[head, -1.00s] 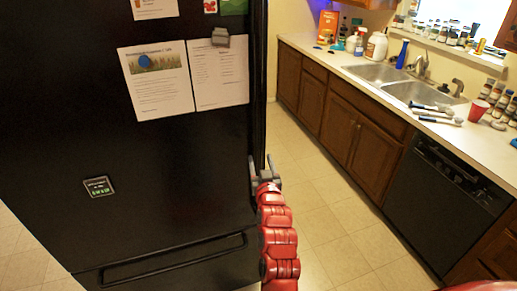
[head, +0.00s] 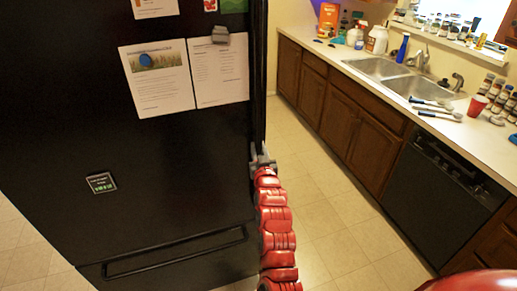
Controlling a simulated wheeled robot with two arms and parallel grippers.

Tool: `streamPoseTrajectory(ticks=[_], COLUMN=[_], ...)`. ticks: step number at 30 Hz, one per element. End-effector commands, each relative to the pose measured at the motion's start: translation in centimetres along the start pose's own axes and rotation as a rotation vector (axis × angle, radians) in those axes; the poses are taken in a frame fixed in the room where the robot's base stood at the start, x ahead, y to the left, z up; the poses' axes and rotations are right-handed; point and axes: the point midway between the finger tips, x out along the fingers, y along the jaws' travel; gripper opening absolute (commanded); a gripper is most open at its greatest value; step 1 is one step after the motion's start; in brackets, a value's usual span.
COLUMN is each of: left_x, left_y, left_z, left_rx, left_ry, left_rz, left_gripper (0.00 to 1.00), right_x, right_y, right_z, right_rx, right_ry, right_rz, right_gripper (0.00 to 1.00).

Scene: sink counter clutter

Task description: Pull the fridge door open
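The black fridge door (head: 180,180) fills the left of the head view and looks shut. Its long dark upright handle (head: 260,90) runs along the right edge. My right gripper (head: 262,152) is at the lower part of this handle, with its grey fingers close against it. The dark handle and the steep viewing angle hide whether the fingers are closed on it. A lower drawer front with a horizontal handle (head: 175,258) is below the door. My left gripper is out of view.
Papers (head: 160,80) and magnets are on the door. Tiled floor (head: 330,215) lies open between the fridge and the wooden cabinets (head: 345,125). A black dishwasher (head: 440,200) is at the right. The counter holds a sink (head: 418,88), a red cup (head: 477,105) and several bottles.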

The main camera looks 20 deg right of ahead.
Motion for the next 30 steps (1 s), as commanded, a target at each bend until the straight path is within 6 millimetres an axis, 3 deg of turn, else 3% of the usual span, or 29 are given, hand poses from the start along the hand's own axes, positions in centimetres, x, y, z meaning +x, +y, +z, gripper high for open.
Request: streamPoseTrajectory(ticks=[1, 3, 4, 30], left_x=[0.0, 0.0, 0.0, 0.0], left_y=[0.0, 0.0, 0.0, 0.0], left_z=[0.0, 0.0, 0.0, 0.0], left_rx=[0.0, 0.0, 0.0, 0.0], left_ry=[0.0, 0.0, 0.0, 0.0], left_rz=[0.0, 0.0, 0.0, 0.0], left_gripper=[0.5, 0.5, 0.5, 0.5], right_x=[0.0, 0.0, 0.0, -0.01], right_y=[0.01, 0.0, 0.0, 0.0], right_z=[0.0, 0.0, 0.0, -0.01], right_rx=[0.0, 0.0, 0.0, 0.0], right_ry=[0.0, 0.0, 0.0, 0.0], right_rz=[0.0, 0.0, 0.0, 0.0], right_gripper=[0.13, 0.01, 0.0, 0.0])
